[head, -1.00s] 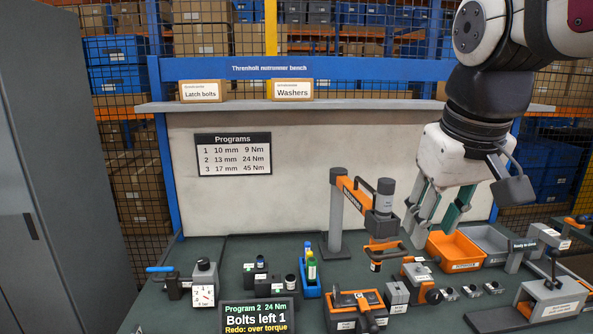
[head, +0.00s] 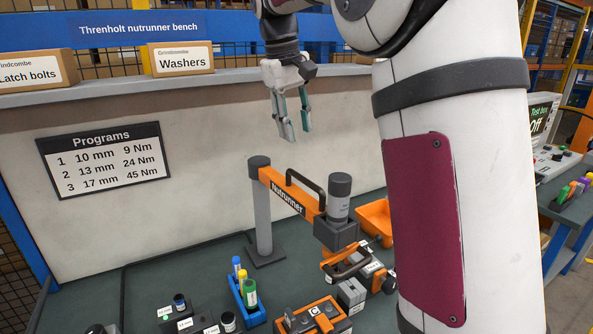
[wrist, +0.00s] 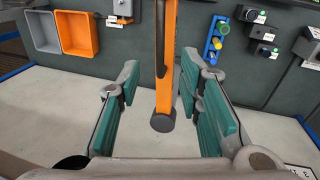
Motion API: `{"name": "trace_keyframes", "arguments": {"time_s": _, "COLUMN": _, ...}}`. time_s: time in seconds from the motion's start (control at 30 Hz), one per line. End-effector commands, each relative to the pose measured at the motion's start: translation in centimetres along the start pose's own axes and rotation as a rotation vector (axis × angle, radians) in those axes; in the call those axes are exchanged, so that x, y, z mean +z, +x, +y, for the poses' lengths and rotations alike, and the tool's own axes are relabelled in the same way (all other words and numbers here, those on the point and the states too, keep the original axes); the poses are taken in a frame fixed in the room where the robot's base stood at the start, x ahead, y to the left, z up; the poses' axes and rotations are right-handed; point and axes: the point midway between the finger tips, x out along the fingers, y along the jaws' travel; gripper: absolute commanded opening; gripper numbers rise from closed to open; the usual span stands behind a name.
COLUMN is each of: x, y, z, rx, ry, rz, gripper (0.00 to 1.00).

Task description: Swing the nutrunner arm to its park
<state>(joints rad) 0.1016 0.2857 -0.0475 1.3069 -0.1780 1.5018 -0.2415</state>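The nutrunner arm (head: 292,195) is an orange beam with a black handle, on a grey post (head: 262,208) at the back of the bench. It points right and toward the camera, with the grey nutrunner (head: 340,200) at its free end. My gripper (head: 295,128) is open and empty, above the beam near the panel. In the wrist view the beam (wrist: 172,60) and the post's round cap (wrist: 163,123) show between the spread teal fingers of my gripper (wrist: 163,108). The fingers look clear of the beam. I cannot make out the park.
An orange bin (head: 375,215) is behind the nutrunner, partly hidden by my arm; a grey bin (wrist: 42,32) is beside it. A blue rack of coloured tubes (head: 246,295) and a black-and-orange unit (head: 312,318) stand in front. The shelf (head: 215,78) runs above the bench.

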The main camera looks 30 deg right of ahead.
Motion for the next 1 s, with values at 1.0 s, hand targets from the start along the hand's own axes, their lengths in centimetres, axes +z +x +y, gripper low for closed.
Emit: {"name": "trace_keyframes", "arguments": {"time_s": 1.0, "x": 0.1, "y": 12.7, "z": -0.1, "rx": -0.001, "ry": 0.000, "rz": 0.001, "gripper": 0.33}}
